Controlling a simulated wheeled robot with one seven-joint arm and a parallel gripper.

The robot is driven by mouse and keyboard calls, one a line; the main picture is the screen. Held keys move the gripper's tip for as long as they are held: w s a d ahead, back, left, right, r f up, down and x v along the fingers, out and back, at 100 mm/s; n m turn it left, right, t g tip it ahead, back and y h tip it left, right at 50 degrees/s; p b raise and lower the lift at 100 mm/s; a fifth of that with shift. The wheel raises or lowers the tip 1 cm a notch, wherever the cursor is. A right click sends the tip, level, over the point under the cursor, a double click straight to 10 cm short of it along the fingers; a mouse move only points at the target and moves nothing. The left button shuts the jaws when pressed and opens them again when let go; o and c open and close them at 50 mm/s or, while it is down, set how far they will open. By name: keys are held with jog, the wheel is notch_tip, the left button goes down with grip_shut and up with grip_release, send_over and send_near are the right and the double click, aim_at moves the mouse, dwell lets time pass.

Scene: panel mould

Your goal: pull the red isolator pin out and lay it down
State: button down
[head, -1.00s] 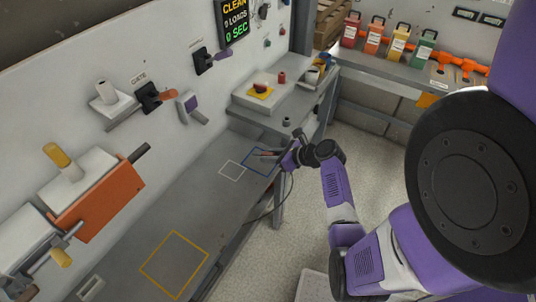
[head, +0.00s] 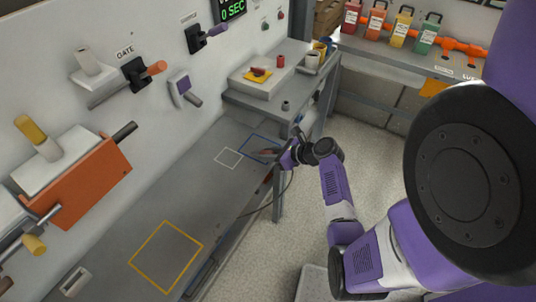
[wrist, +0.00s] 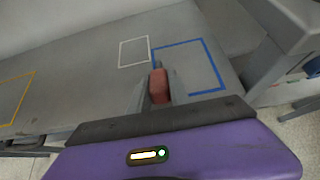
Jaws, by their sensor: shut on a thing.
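The red isolator pin (wrist: 158,86) is between the fingers of my gripper (wrist: 158,88), which is shut on it, in the wrist view. The pin is over or beside the near corner of the blue outlined square (head: 248,138). I cannot tell whether it touches the bench top.
A white outlined square (head: 221,163) lies left of the blue one, and a yellow outlined square (head: 150,240) lies nearer on the bench (head: 205,205). A raised shelf (head: 262,104) stands beyond. Wall levers and an orange block (head: 80,185) line the left. Open floor lies right.

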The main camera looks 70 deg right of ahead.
jog(key=c, duration=1.1)
grip_release()
jog(key=shift+s, duration=0.1)
jog(key=v, duration=0.7)
jog(key=shift+s+a+r, duration=0.1)
jog(key=shift+s+r, duration=0.15)
